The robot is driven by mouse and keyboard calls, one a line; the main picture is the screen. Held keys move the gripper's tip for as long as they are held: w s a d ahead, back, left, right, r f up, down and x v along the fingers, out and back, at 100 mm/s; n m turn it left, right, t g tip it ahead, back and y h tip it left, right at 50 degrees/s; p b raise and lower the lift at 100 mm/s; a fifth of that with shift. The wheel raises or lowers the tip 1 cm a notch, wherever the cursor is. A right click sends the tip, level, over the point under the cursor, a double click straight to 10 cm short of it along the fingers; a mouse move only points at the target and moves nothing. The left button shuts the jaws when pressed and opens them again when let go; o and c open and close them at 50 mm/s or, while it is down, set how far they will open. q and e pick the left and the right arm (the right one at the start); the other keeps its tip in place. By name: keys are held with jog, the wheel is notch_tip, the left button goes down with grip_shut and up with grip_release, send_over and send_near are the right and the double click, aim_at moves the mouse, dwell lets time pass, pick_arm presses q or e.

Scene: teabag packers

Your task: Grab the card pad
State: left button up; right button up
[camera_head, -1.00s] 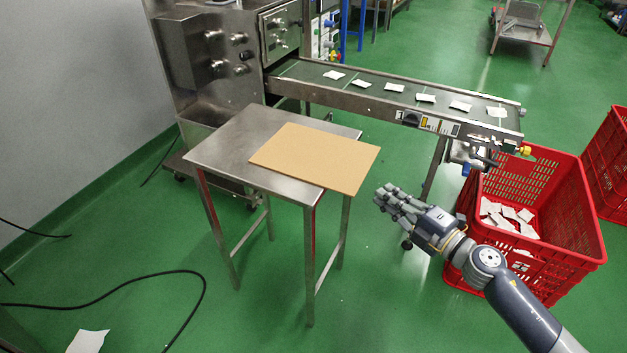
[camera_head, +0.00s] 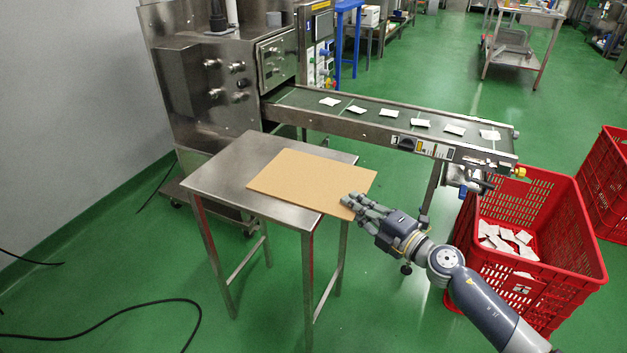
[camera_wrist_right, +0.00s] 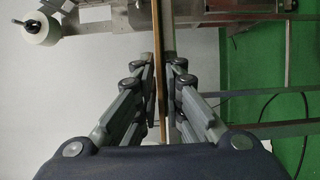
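The card pad (camera_head: 312,178) is a flat tan sheet lying on the steel table (camera_head: 215,178), with its right end overhanging the table's edge. My right gripper (camera_head: 349,203) is at the pad's near right corner. In the right wrist view the pad shows edge-on as a thin brown strip (camera_wrist_right: 157,70), and the fingers of the right gripper (camera_wrist_right: 163,66) stand apart on both sides of it. A gap shows between the fingers and the strip, so the gripper is open around the pad's edge. My left gripper is in neither view.
A conveyor (camera_head: 385,122) carrying several white teabags runs behind the table from a steel machine (camera_head: 215,75). A red crate (camera_head: 530,285) with teabags stands at the right, below the conveyor's end. A black cable lies on the green floor at the left.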

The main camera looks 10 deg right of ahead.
jog(key=shift+x, duration=1.25)
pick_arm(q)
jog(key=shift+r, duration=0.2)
pick_arm(e)
grip_shut()
jog(key=shift+r, duration=0.1)
